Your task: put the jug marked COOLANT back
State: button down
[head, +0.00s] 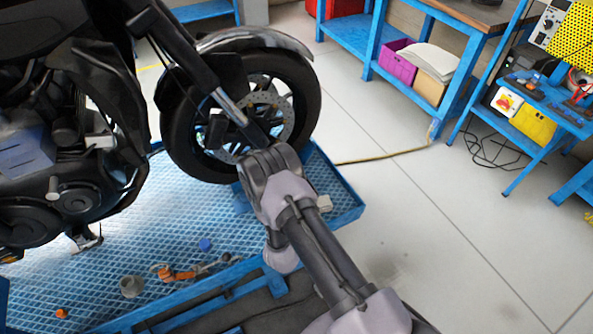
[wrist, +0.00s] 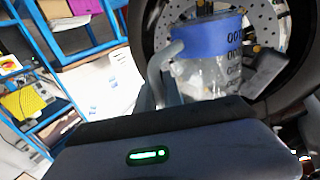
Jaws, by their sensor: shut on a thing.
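A clear jug (wrist: 205,74) with a blue band (wrist: 207,38) and a grey handle shows in the wrist view, just beyond my gripper (wrist: 190,108). Dark marks run down its right side, too small to read for certain as COOLANT. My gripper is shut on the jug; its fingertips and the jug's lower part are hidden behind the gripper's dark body. In the head view my arm reaches to the motorcycle's front wheel (head: 178,138), and its own links hide the fingertips and most or all of the jug.
The motorcycle stands on a blue lift platform (head: 190,212). A grey cup (head: 131,286), a blue cap (head: 205,244) and orange-handled tools (head: 184,275) lie on it. A blue shelf bench (head: 350,40) and a blue work table (head: 560,105) stand beyond open floor at right.

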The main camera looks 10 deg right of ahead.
jog(key=s+a+f+n+y+b, duration=0.1)
jog(key=f+y+b, duration=0.1)
jog(key=f, duration=0.4)
jog(key=a+f+n+y+b, duration=0.1)
jog(key=f+n+y+b, duration=0.1)
jog(key=f, duration=0.4)
jog(key=s+a+f+n+y+b, duration=0.1)
jog(key=a+f+y+b, duration=0.1)
jog(key=f, duration=0.4)
jog(key=shift+s+f+n+y+b, duration=0.3)
jog(key=shift+n+y+b, duration=0.1)
jog(key=shift+y+b, duration=0.45)
jog(key=shift+f+b, duration=0.3)
jog(key=shift+f, duration=0.2)
jog(key=shift+f, duration=0.5)
jog(key=c, duration=1.4)
grip_release()
jog(key=shift+d, duration=0.1)
